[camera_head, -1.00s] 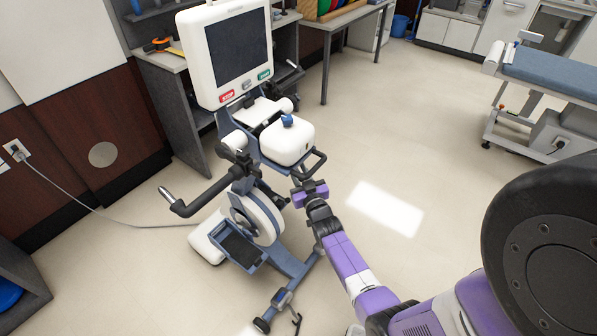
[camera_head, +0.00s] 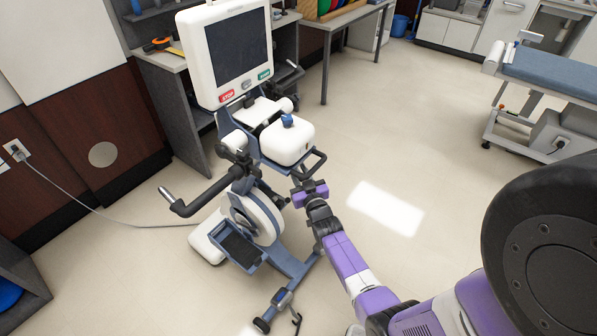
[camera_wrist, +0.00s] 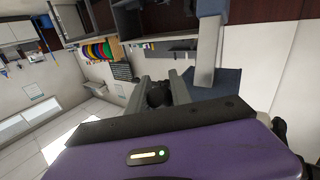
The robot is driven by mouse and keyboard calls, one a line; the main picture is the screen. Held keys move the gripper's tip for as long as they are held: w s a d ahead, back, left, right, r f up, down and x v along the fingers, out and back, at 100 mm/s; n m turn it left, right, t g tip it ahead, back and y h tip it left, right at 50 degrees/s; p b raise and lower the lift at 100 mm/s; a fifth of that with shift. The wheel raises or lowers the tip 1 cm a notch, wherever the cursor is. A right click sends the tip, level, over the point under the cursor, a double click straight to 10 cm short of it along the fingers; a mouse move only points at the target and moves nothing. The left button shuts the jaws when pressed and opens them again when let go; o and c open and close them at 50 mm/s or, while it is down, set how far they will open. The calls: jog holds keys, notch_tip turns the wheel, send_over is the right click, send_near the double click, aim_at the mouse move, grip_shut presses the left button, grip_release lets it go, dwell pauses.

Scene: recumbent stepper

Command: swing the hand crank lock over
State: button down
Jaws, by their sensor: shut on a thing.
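The white and blue-grey recumbent stepper (camera_head: 287,142) stands left of centre in the head view, with its screen upright. Its black hand crank (camera_head: 205,192) with a grey grip sticks out to the left. My gripper (camera_head: 301,177) is at the machine's right side, just below the black loop handle (camera_head: 308,163). In the wrist view, my gripper (camera_wrist: 159,84) has its two grey fingers closed around a dark rounded part, which I take as the hand crank lock (camera_wrist: 157,95). The lock's full shape and angle are hidden by the fingers and the palm.
A grey desk (camera_head: 172,62) stands behind the stepper. A power cable (camera_head: 85,206) runs across the floor on the left. A blue padded treatment table (camera_head: 553,74) stands at upper right. The floor between it and the stepper is clear.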

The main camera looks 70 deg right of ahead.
jog(key=shift+f+b, duration=0.2)
jog(key=shift+b, duration=0.35)
jog(key=w+m+h+b, duration=0.1)
jog(key=m+h+b, duration=0.2)
jog(key=b, duration=0.6)
jog(key=w+m+h+b, duration=0.2)
jog(key=m+h+b, duration=0.1)
jog(key=b, duration=0.6)
jog(key=w+d+m+t+h+b, duration=0.1)
jog(key=m+h+b, duration=0.1)
jog(key=b, duration=0.7)
jog(key=shift+w+r+m+h+b, duration=0.35)
jog(key=shift+r+m+h, duration=0.05)
jog(key=shift+h, duration=0.1)
jog(key=shift+r, duration=0.15)
jog(key=c, duration=1.1)
grip_release()
jog(key=shift+c, duration=0.2)
jog(key=v, duration=0.7)
jog(key=shift+a+f, duration=0.2)
jog(key=shift+f, duration=0.1)
